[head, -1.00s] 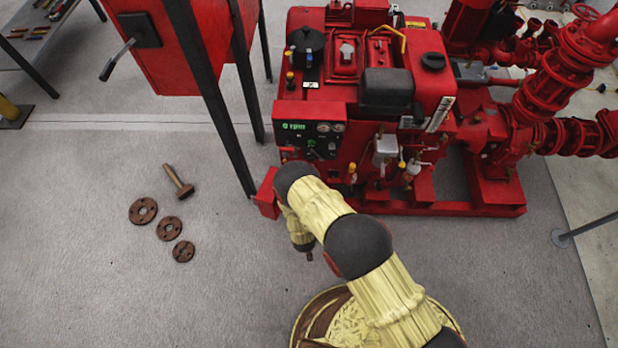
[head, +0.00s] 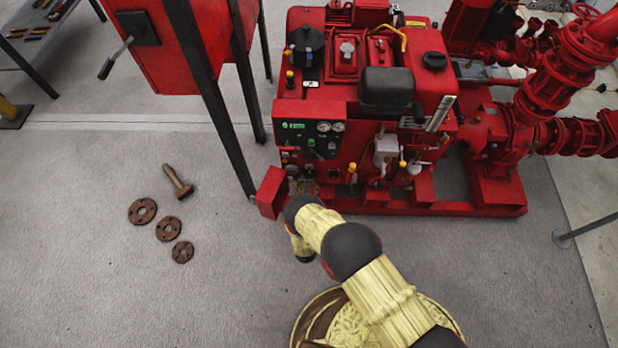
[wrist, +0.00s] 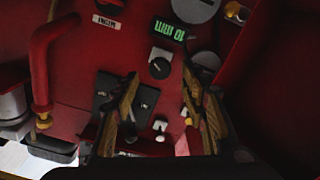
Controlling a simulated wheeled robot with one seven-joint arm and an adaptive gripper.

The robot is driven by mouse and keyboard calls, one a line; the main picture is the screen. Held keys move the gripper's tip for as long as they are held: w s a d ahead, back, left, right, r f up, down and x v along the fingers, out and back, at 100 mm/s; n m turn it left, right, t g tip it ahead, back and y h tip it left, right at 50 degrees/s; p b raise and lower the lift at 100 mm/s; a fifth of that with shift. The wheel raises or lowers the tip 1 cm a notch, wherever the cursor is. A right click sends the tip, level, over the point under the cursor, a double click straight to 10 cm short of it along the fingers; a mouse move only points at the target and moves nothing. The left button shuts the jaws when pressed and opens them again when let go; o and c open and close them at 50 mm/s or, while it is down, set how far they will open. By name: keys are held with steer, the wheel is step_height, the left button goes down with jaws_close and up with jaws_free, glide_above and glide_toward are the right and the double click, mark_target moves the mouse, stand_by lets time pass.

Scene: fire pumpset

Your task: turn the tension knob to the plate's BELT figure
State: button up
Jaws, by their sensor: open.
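In the wrist view a dark round knob (wrist: 159,68) with a light pointer mark sits on the red panel, below a green-lit display (wrist: 166,31). I cannot tell for sure that it is the tension knob. My gripper (wrist: 160,88) is open and empty, one finger on each side of the picture's middle, with the knob seen between and just beyond the tips. No contact shows. A white label (wrist: 107,23) is at upper left; its writing is too small to read, and no BELT figure is legible. In the head view the control panel (head: 311,127) shows; my gripper is hidden there.
A red pipe (wrist: 40,65) stands at the left of the wrist view, and a red wall (wrist: 267,85) at the right. A black plate (wrist: 125,97) lies behind the left finger. In the head view, rusty flanges (head: 169,227) and a bolt (head: 178,182) lie on the floor.

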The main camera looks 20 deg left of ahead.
mark_target(309, 178)
steer(key=b+x, duration=0.1)
steer(key=x, duration=0.4)
steer(key=shift+w+a+b, duration=0.1)
steer(key=shift+w+b, duration=0.2)
steer(key=shift+w, duration=0.05)
steer(key=shift+c, duration=1.3)
steer(key=c, duration=0.7)
jaws_close()
